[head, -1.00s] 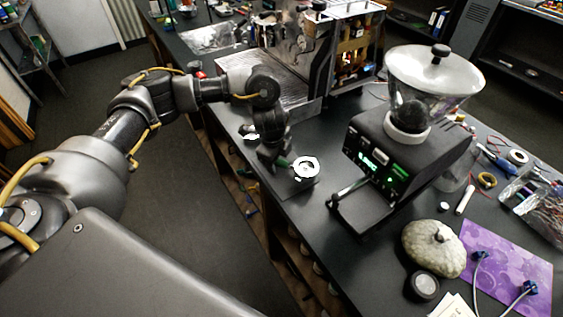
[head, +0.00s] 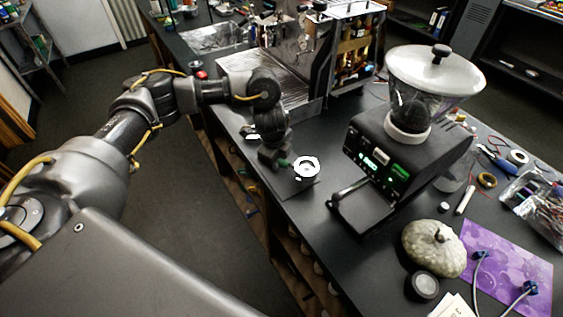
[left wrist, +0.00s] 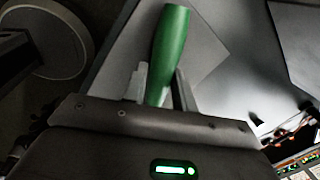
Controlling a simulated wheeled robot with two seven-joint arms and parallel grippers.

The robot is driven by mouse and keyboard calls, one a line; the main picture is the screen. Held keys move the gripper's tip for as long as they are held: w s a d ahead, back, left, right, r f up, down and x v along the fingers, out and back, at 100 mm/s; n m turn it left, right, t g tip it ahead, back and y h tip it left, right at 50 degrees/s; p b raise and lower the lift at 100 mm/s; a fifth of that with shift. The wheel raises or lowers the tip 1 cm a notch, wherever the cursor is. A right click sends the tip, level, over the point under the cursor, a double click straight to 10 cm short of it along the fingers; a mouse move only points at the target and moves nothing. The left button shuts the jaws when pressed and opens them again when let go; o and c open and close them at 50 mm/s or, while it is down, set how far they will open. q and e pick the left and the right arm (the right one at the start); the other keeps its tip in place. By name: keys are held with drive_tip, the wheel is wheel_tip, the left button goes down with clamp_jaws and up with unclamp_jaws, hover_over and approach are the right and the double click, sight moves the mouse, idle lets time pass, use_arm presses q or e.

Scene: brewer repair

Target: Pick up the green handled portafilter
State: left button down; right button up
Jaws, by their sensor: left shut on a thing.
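The portafilter shows in the head view as a bright round metal basket (head: 306,167) near the left edge of the black bench. Its green handle runs left from the basket into my left gripper (head: 276,161). In the left wrist view the green handle (left wrist: 169,50) stands between the two fingers (left wrist: 160,88), which are shut on it. The gripper hides part of the handle in the head view. I cannot tell whether the portafilter touches the dark surface below it. My right gripper is in neither view.
A coffee grinder (head: 405,150) with a clear hopper stands right of the portafilter. An opened espresso machine (head: 320,55) with a metal tray stands behind. A grey-green gourd-shaped object (head: 433,248), a purple mat (head: 505,255) and cables lie at the front right.

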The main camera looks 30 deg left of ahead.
use_arm(q)
drive_tip(key=shift+r, duration=0.1)
drive_tip(key=shift+r, duration=0.8)
drive_tip(key=s+a+r+b, duration=0.2)
drive_tip(key=s+a+r, duration=0.4)
drive_tip(key=s+r, duration=0.5)
drive_tip(key=shift+s+r, duration=0.15)
drive_tip(key=shift+s, duration=0.65)
drive_tip(key=shift+a, duration=0.15)
drive_tip(key=c, duration=1.8)
unclamp_jaws()
clamp_jaws()
